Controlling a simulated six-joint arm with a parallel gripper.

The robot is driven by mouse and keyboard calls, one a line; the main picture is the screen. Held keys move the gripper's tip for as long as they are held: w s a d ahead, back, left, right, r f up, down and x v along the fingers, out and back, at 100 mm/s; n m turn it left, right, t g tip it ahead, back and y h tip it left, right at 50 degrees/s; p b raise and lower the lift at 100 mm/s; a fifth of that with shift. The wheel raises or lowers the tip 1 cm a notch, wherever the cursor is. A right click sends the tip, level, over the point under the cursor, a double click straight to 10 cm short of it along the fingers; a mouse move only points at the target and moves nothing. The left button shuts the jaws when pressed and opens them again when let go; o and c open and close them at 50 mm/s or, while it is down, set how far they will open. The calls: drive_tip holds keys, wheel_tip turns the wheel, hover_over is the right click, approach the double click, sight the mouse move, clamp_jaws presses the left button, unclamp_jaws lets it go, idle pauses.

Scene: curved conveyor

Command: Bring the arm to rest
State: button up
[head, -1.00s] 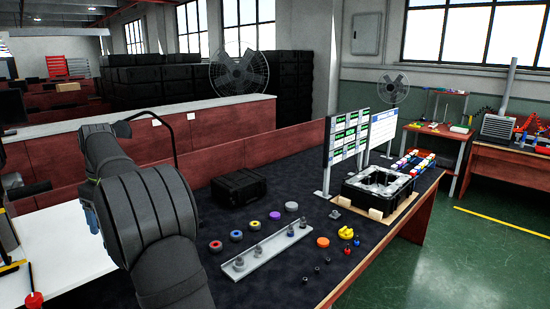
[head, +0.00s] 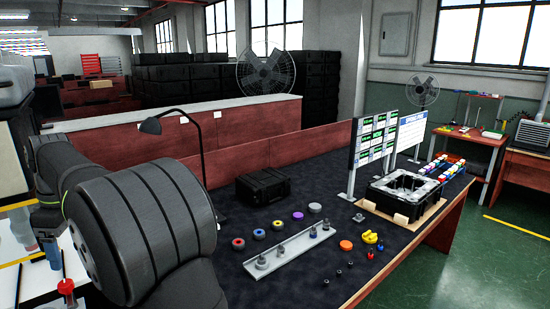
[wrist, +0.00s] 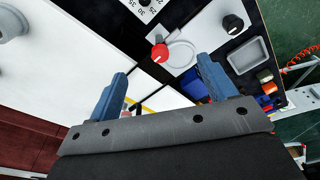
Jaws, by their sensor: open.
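My gripper (wrist: 163,84) shows in the wrist view as two blue fingers spread wide apart. Nothing is between the fingertips that they touch; a white surface and items lie beyond them. In the head view my dark arm fills the left side, over the white table (head: 20,262) and away from the parts on the dark bench.
The wrist view shows a red knob (wrist: 160,53), a black knob (wrist: 233,24) and a grey tray (wrist: 249,55). On the dark bench (head: 290,285) stand a grey rail (head: 290,250), several coloured rings, a black case (head: 263,187) and a black bin (head: 400,208). A desk lamp (head: 150,126) stands behind my arm.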

drive_tip(key=s+a+f, duration=0.2)
drive_tip(key=s+a, duration=0.2)
drive_tip(key=a, duration=0.2)
drive_tip(key=shift+f, duration=0.1)
drive_tip(key=w+d+r+m, duration=0.1)
drive_tip(key=w+d, duration=0.5)
drive_tip(key=w, duration=0.2)
drive_tip(key=w+d+m, duration=0.2)
drive_tip(key=w+d, duration=0.3)
drive_tip(key=w, duration=0.3)
drive_tip(key=shift+d+r, duration=0.35)
drive_tip(key=shift+d, duration=0.05)
